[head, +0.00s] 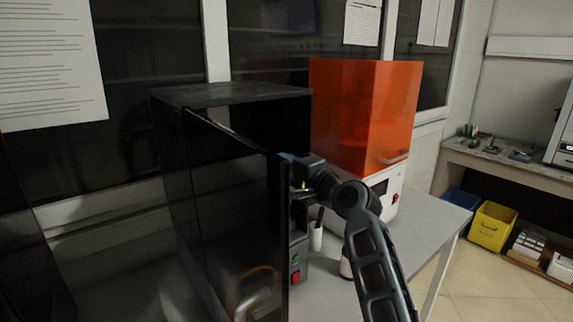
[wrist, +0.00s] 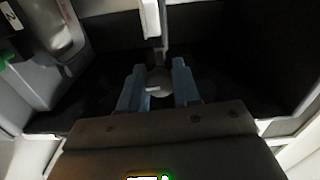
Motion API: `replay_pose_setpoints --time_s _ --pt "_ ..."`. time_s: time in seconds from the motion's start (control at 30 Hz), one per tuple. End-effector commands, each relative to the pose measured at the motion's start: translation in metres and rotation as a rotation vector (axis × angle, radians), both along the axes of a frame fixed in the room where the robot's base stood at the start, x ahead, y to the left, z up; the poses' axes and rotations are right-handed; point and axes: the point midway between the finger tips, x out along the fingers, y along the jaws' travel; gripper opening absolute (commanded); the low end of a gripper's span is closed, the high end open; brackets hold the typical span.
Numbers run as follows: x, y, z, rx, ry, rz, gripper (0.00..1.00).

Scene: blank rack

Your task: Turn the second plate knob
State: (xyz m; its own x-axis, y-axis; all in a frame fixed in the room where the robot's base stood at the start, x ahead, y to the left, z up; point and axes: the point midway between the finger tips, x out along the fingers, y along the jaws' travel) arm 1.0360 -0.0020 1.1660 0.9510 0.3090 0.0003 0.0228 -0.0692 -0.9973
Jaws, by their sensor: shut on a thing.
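The black machine (head: 235,92) stands on the grey table with its dark glossy door (head: 225,210) swung open toward me. My arm reaches in from the right, behind the door's edge. In the wrist view, my gripper (wrist: 158,74) has its two blue fingers shut on a small round pale knob (wrist: 160,85), one finger on each side. A light upright bar (wrist: 150,18) rises just beyond the knob. In the head view the fingertips and knob are hidden by the door. I cannot tell the knob's turn angle.
A yellow bin (head: 492,226) is at the far right.

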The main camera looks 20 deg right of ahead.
Motion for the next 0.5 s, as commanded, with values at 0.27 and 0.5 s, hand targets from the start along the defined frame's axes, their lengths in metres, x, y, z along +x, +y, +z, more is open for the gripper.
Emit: replay_pose_setpoints --time_s 0.27,0.5 --pt "-0.0002 -0.0004 -0.0027 0.028 0.013 0.000 0.01" --pt "-0.0002 -0.0005 -0.0027 0.027 0.013 0.000 0.01"
